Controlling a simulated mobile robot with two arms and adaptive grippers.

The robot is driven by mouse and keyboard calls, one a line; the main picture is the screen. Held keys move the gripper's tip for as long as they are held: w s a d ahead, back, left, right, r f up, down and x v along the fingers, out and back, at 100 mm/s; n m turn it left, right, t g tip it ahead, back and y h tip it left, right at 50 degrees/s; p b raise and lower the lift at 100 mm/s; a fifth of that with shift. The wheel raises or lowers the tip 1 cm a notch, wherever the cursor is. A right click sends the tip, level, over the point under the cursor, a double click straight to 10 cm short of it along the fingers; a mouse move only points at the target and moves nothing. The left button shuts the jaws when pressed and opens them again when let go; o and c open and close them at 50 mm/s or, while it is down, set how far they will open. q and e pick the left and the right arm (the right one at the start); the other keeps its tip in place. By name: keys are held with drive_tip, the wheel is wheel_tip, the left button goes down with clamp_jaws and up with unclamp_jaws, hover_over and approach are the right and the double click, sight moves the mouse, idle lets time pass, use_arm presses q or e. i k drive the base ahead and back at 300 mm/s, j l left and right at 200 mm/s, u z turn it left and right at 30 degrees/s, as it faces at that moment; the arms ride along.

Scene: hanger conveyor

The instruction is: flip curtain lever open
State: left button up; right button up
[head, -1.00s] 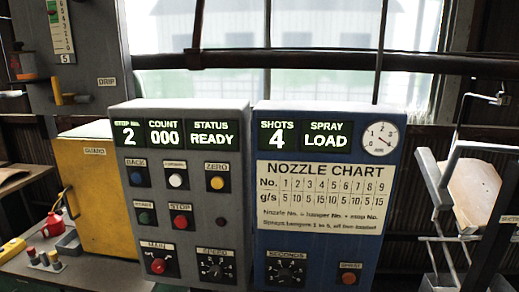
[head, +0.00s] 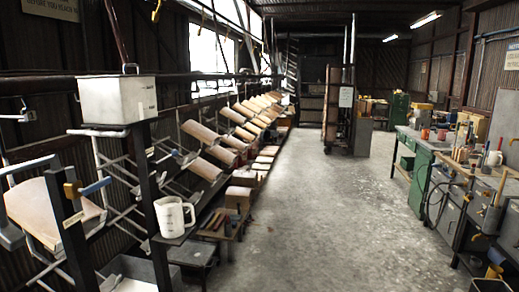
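A blue-handled lever (head: 97,186) with a brass-coloured body is on a dark post at the lower left in the head view. I cannot tell whether it is the curtain lever, and no label on it is legible. No curtain can be made out for certain. Neither of my grippers is in view.
A white box (head: 118,101) stands on a dark frame, with a white measuring jug (head: 174,216) on a small shelf below. Hangers with curved tan panels (head: 205,168) run along the left wall. A workbench (head: 433,149) lines the right. The concrete aisle (head: 305,210) between is clear.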

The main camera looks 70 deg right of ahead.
sight(154, 164)
drive_tip(key=z, duration=1.6)
